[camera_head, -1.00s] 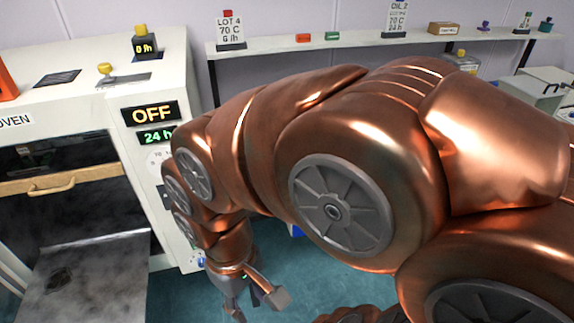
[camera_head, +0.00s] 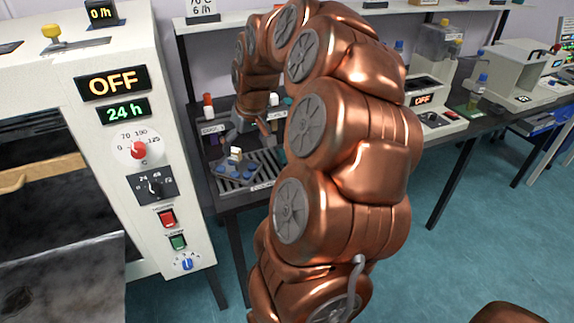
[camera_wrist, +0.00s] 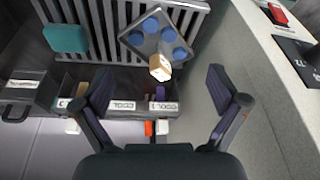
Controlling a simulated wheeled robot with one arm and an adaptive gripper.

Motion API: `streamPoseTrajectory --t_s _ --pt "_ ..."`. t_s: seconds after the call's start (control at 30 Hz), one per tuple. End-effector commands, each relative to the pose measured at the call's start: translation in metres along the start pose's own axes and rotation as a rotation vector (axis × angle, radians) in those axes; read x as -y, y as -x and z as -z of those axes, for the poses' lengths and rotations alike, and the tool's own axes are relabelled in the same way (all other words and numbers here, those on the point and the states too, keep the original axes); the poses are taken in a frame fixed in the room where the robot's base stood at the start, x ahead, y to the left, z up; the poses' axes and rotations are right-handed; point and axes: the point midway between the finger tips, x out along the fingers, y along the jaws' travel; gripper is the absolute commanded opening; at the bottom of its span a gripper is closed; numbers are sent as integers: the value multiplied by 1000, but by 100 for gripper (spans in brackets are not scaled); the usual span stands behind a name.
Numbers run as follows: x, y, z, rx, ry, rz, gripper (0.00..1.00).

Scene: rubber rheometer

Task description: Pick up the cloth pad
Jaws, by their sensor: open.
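A teal pad (camera_wrist: 66,38), likely the cloth pad, lies on a slatted grey rack (camera_wrist: 100,15), at the upper left of the wrist view. In the head view, a teal patch (camera_head: 281,157) shows beside my arm, which partly hides it. My gripper (camera_wrist: 160,85) is open and empty, its two fingers spread wide. The pad lies beyond and left of the left finger, not between the fingers. In the head view my gripper (camera_head: 248,135) hangs above the back of the bench, behind the rack.
A grey tray with blue round spots (camera_wrist: 146,42) sits on the rack beside the pad. A cream block (camera_wrist: 160,68) stands at its edge. Labelled bins (camera_wrist: 127,105) lie below the gripper. The white oven cabinet (camera_head: 130,60) stands close on the left.

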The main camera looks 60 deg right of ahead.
Motion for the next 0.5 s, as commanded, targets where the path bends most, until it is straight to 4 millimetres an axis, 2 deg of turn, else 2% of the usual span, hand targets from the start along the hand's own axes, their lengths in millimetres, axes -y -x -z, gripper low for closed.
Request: streamPoseTrajectory --t_s 0.03,0.1,0.2,0.33,0.5 --pt "-36 -16 3 -24 -47 -20 97" --pt "-75 -25 5 -51 -94 -45 97" --pt "-119 -33 4 -78 -144 -76 97" --pt "-152 -38 -1 -94 -182 -101 97" --pt "-163 -48 -1 -97 -192 -108 97"
